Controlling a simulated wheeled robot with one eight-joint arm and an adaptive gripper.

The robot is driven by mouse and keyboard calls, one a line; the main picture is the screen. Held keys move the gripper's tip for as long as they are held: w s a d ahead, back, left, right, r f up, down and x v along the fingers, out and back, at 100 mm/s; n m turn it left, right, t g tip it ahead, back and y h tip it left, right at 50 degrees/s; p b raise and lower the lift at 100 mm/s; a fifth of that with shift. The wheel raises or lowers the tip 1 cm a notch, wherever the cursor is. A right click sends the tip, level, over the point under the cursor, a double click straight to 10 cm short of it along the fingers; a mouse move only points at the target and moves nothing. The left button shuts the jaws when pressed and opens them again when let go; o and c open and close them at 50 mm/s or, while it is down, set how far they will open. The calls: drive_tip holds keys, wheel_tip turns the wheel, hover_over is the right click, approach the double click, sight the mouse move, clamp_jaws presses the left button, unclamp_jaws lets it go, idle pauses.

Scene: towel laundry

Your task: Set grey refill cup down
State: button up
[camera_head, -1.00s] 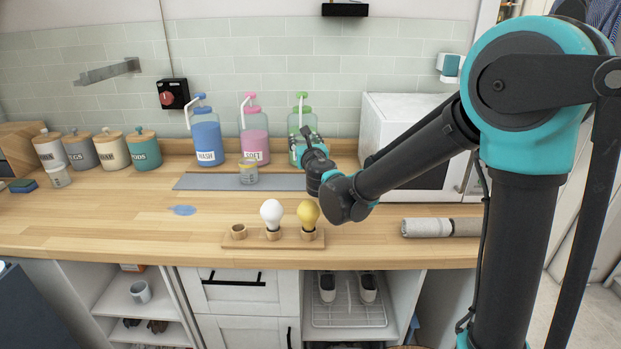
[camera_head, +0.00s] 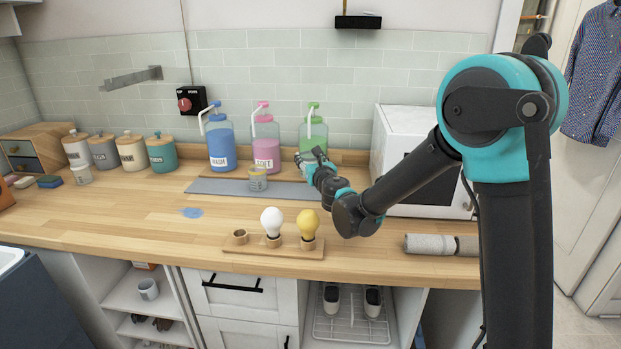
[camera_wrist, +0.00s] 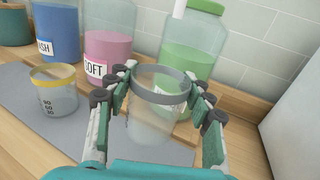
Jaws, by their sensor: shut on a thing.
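The grey refill cup (camera_wrist: 151,122) is a clear cup with a grey rim. In the wrist view it is upright between the fingers of my gripper (camera_wrist: 160,92), which is shut on it. In the head view my gripper (camera_head: 313,158) is in front of the green bottle (camera_head: 313,132), over the right part of the grey mat (camera_head: 290,191). The mat also shows in the wrist view (camera_wrist: 75,131). I cannot tell whether the cup's base touches the mat. The cup is mostly hidden by my gripper in the head view.
A yellow-rimmed cup (camera_head: 258,180) stands on the mat to the left. The blue (camera_head: 221,143) and pink (camera_head: 265,143) bottles stand behind. A bulb holder (camera_head: 272,250) is nearer the front. A white appliance (camera_head: 388,150) is at right. A blue puddle (camera_head: 191,212) lies left.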

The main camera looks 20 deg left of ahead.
drive_tip(key=shift+f, duration=2.75)
drive_tip(key=o, duration=1.1)
drive_tip(key=shift+f, duration=0.1)
drive_tip(key=shift+s+d, duration=0.2)
drive_tip(key=shift+s, duration=0.1)
drive_tip(key=v, duration=1.1)
drive_tip(key=shift+s+d, duration=0.1)
drive_tip(key=shift+s, duration=0.05)
